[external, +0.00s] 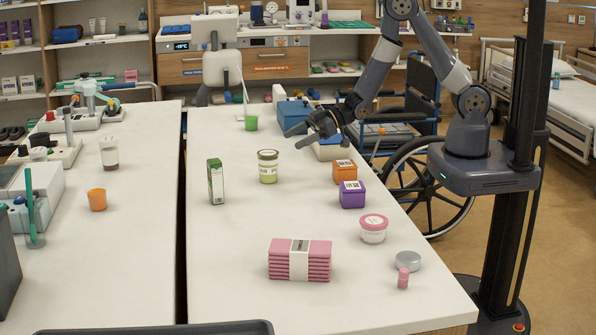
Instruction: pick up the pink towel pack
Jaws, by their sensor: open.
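The pink towel pack (316,262) lies on the near part of the right white table. It is a stack of folded pink towels with a white band and a dark label around its middle. My gripper (290,138) is open and empty over the far part of the table, pointing left. It is well behind the towel pack and apart from it. Nothing hides the pack in this view.
A pink-lidded tub (373,230), a grey tin (407,262) and a small pink bottle (403,279) stand right of the pack. Purple (352,195) and orange (344,172) boxes, a green-labelled jar (268,167) and a green carton (215,182) stand farther back. A dark gap separates the tables.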

